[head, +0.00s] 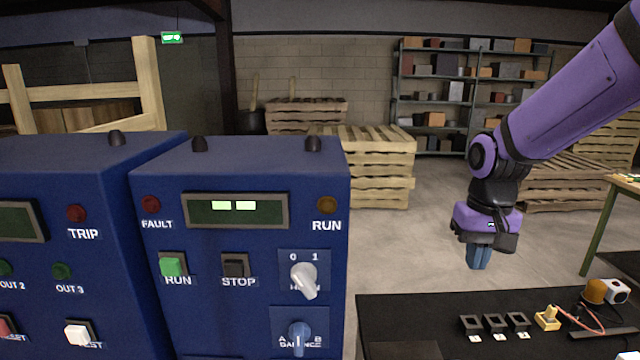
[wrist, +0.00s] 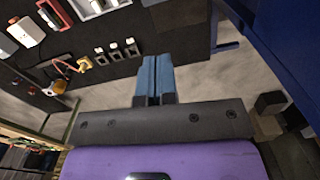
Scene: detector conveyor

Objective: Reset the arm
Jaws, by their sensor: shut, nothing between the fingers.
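My purple arm comes in from the upper right of the head view, and my gripper (head: 479,258) hangs from it, pointing down. Its blue fingers are together with nothing between them; they also show in the wrist view (wrist: 154,80). The gripper is in free air to the right of the blue control box (head: 240,165) and above the back edge of the black bench (head: 400,312). It touches nothing that I can see.
Another blue box (head: 75,150) stands at the left. Several small black holders (head: 494,323), a yellow connector (head: 547,317) and an orange-topped item (head: 594,291) are on the bench. Pallets (head: 365,160) and shelves (head: 470,90) stand behind. Floor between is clear.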

